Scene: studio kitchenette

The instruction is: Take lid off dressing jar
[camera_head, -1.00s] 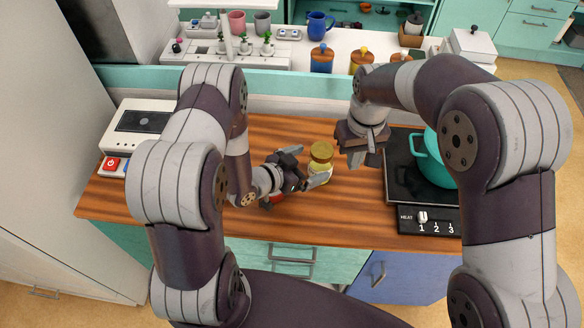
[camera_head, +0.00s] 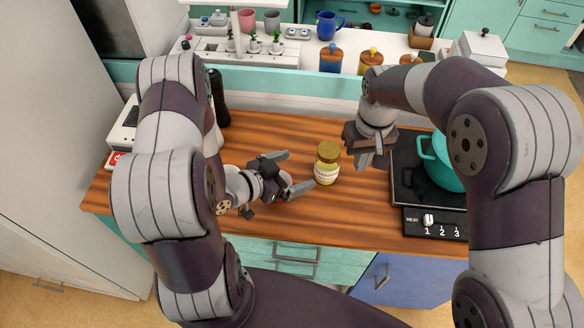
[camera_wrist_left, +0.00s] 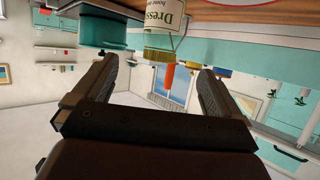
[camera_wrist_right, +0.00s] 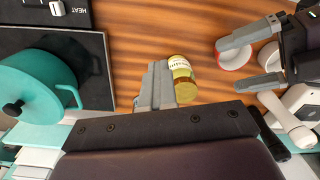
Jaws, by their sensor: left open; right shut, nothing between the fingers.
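The dressing jar (camera_head: 326,174) stands upright on the wooden counter, a clear jar with pale yellow contents and a cream label. Its gold lid (camera_head: 329,150) is on top. The jar also shows upside down in the left wrist view (camera_wrist_left: 166,18), beyond the gap between my left fingers. My left gripper (camera_head: 296,171) is open and empty, just left of the jar, its fingers pointing towards it. My right gripper (camera_head: 371,158) is shut and empty, pointing down to the right of the jar. In the right wrist view the jar (camera_wrist_right: 179,66) is beside its fingers, the lid (camera_wrist_right: 187,93) visible.
A teal pot (camera_head: 438,165) sits on the dark hot plate (camera_head: 408,188) at the right. The counter (camera_head: 300,222) in front of the jar is clear.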

